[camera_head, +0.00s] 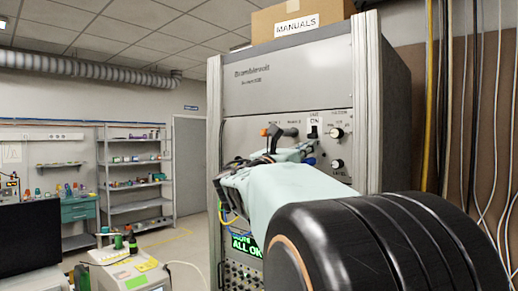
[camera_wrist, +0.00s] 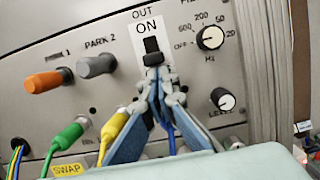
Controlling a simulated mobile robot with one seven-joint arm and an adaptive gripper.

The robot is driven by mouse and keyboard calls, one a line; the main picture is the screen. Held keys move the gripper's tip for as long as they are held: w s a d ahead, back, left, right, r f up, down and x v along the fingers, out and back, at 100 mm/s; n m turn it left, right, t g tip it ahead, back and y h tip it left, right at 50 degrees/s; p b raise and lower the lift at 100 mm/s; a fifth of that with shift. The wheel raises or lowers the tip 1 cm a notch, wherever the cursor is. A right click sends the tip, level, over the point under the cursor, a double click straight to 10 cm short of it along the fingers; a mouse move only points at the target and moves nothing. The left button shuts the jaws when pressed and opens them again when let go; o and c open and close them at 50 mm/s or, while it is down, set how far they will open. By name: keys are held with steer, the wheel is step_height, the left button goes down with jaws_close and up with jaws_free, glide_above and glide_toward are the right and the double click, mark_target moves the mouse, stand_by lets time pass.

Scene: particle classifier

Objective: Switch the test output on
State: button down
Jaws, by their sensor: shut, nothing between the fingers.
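The test output switch (camera_wrist: 152,50) is a small black lever on a white plate under the words OUT and ON in the wrist view. It also shows in the head view as a dark lever (camera_head: 313,132) below an ON label. I cannot tell for sure which way the lever is set. My gripper (camera_wrist: 157,76) is shut and empty, its blue-grey fingertips together just below the lever. Whether they touch it is not clear. In the head view my gripper (camera_head: 305,149) is at the panel, partly hidden by my arm.
Left of the switch, an orange plug (camera_wrist: 46,82) and a grey plug (camera_wrist: 97,65) stick out. Green (camera_wrist: 66,138) and yellow (camera_wrist: 114,124) plugs are lower left. The Hz knob (camera_wrist: 211,38) and level knob (camera_wrist: 223,102) are right. A green screen (camera_head: 246,244) reads ALL OK.

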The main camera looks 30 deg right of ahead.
mark_target(308, 135)
steer(key=shift+r, duration=0.1)
steer(key=shift+a+r+p, duration=0.1)
steer(key=shift+r+p, duration=0.8)
steer(key=shift+r, duration=0.55)
